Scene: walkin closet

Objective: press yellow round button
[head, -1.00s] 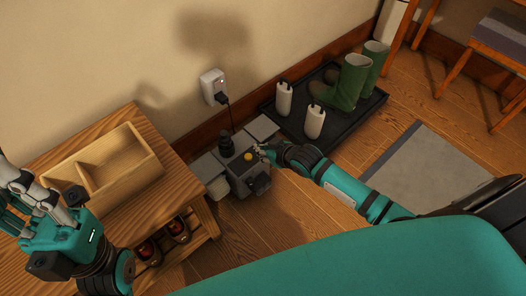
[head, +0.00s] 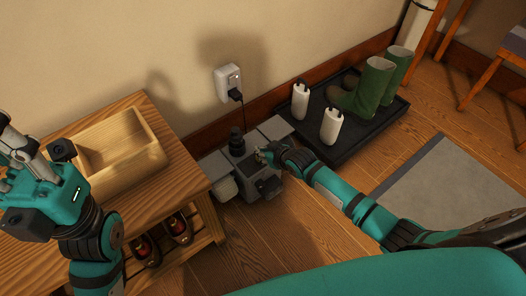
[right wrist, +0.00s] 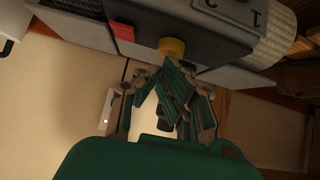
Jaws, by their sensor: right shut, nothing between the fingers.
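A grey machine (head: 240,170) stands on the floor against the wall. Its yellow round button is almost wholly hidden in the head view; in the right wrist view the yellow button (right wrist: 172,48) stands out from the machine's grey face. My right gripper (head: 262,156) is shut and empty, with its fingertips at the button. The right wrist view shows its fingers (right wrist: 172,72) just below the button; I cannot tell whether they touch it. My left gripper (head: 14,158) is above the wooden bench at the left edge, partly cut off, its jaws unclear.
An open wooden box (head: 125,160) sits on the bench (head: 165,116). A black tray (head: 322,150) holds green boots (head: 372,88) and two white bottles (head: 331,126). A cord runs from the wall outlet (head: 228,84) to the machine. A grey mat (head: 450,185) lies right.

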